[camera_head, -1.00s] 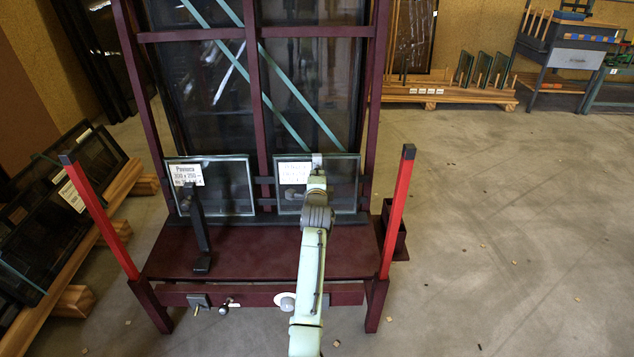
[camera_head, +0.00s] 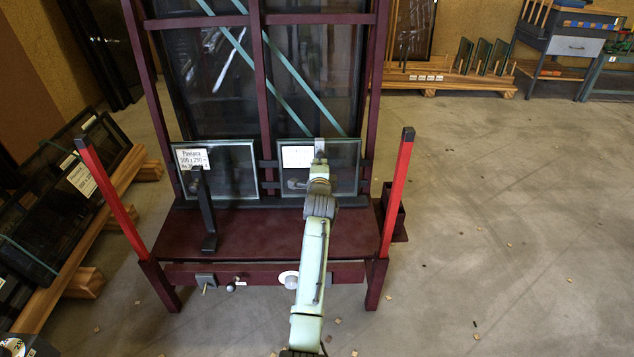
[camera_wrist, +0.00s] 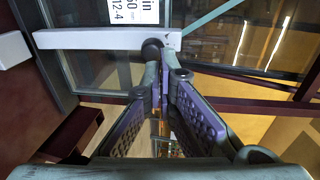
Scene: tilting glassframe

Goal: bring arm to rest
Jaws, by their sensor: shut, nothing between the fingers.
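My arm (camera_head: 311,265) reaches forward from the bottom of the head view toward the lower right pane (camera_head: 343,178) of the dark red glass frame. My gripper (camera_wrist: 161,88) shows in the wrist view with its two purple ridged pads close together and nothing between them. In the head view its fingers are hard to make out against the dark pane. A pale bar (camera_wrist: 85,39) with a dark round knob (camera_wrist: 152,47) lies beyond the fingertips in the wrist view. I cannot tell whether the fingers touch it.
Red posts stand left (camera_head: 108,197) and right (camera_head: 397,184) of the frame's base shelf (camera_head: 250,236). A black bracket (camera_head: 205,210) stands before the left pane (camera_head: 232,168). A glass rack (camera_head: 75,225) is at far left. Floor (camera_head: 500,230) on the right is mostly open.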

